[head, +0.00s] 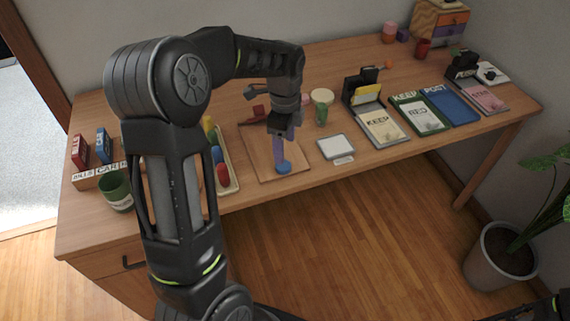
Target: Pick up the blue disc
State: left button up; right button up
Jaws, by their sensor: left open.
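My left gripper (283,130) points down over a wooden board (262,165) on the desk. It is open. A blue disc (284,168) lies on the board near its front edge. An upright purple piece (281,153) shows between the gripper and this disc; I cannot tell whether the gripper touches it. Another blue round piece (217,154) sits in a pale tray (231,176) left of the board, with a yellow piece and a red piece (222,174). My arm partly hides the tray.
KEEP and POST trays (448,104) lie farther right. A green cup (116,190) stands at left. The desk's front strip is mostly clear.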

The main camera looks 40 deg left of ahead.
aim_at(285, 165)
pick_arm(q)
jog(key=shift+f, duration=1.35)
jog(key=shift+w+a+f+p, duration=0.15)
jog(key=shift+f+p, duration=0.35)
jog(key=shift+f, duration=2.15)
jog(key=c, duration=1.4)
